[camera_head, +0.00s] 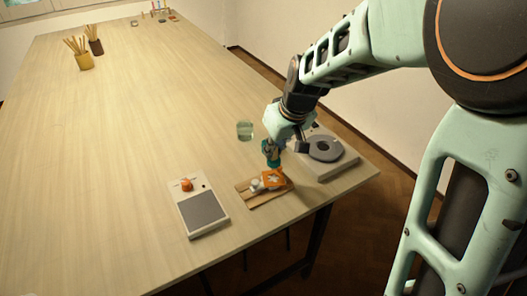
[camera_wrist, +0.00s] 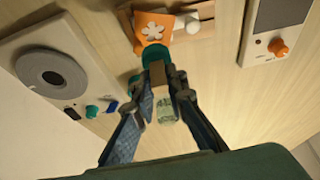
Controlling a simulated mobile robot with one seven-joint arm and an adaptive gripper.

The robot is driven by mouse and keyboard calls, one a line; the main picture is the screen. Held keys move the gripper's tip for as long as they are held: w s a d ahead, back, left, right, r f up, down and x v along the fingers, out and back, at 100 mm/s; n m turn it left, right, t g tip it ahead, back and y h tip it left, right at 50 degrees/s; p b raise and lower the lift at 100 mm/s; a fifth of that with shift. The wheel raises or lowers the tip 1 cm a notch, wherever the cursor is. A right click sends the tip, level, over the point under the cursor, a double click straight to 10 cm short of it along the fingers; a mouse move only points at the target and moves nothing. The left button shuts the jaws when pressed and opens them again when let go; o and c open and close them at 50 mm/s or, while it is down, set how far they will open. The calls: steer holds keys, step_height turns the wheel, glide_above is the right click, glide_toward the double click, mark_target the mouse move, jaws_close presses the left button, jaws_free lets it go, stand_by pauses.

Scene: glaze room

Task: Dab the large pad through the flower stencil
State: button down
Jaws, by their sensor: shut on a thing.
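My gripper (camera_head: 271,143) is shut on a pad with a teal round end (camera_head: 272,162) and a brown grip part. The pad (camera_wrist: 154,53) also shows in the wrist view beyond my fingertips (camera_wrist: 170,80). The orange flower stencil (camera_head: 272,183), with a white flower-shaped opening, lies on or over a small wooden board (camera_head: 251,201). In the wrist view the pad overlaps the near edge of the stencil (camera_wrist: 139,22), beside the flower opening. I cannot tell whether the pad touches it. A small white object (camera_head: 255,186) sits left of the stencil.
A device with a dark ring (camera_head: 325,149) stands to the right. A device with a grey panel (camera_head: 203,212) and orange knob (camera_head: 186,185) stands to the left. A glass jar (camera_head: 245,130) stands behind. Pots of sticks (camera_head: 84,61) are far off; the table's left middle is clear.

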mark_target(276, 162)
steer(key=shift+s+f, duration=0.1)
steer(key=shift+s, duration=0.1)
steer(key=shift+f+b, duration=1.4)
steer(key=shift+f, duration=0.7)
steer(key=shift+f+b, duration=0.55)
steer(key=shift+b, duration=0.15)
steer(key=shift+r+p, duration=1.65)
steer(key=shift+r, duration=0.85)
